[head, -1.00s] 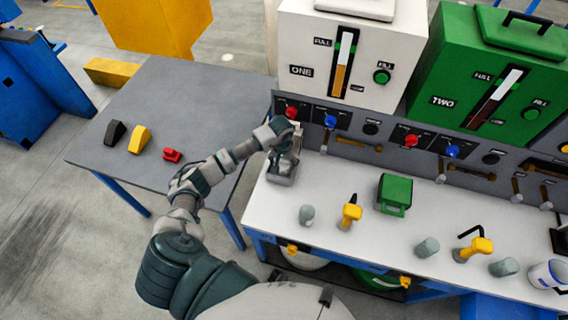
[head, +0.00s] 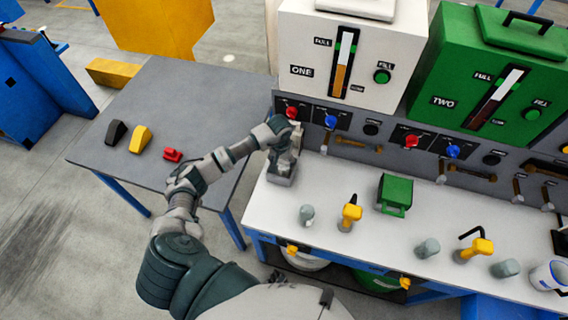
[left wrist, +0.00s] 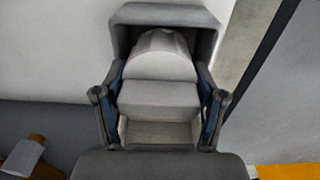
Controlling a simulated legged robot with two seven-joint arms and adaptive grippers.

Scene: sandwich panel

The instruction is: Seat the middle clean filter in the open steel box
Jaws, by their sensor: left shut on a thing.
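The open steel box (head: 281,174) stands at the left end of the white bench. My left gripper (head: 283,146) is over it, pointing down, and partly hides its inside. In the left wrist view, my left gripper (left wrist: 160,88) is shut on a pale grey filter (left wrist: 160,95) with a rounded top, one finger on each side. Dark grey walls of the steel box (left wrist: 165,14) surround the filter's far end. I cannot tell whether the filter touches the box floor. My right gripper is not in view.
Several items stand on the bench: grey round pieces (head: 427,248), yellow-handled tools (head: 350,214) and a green box (head: 394,194). A grey panel with knobs (head: 370,128) rises behind. A grey side table (head: 190,110) at left holds small black, yellow and red objects.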

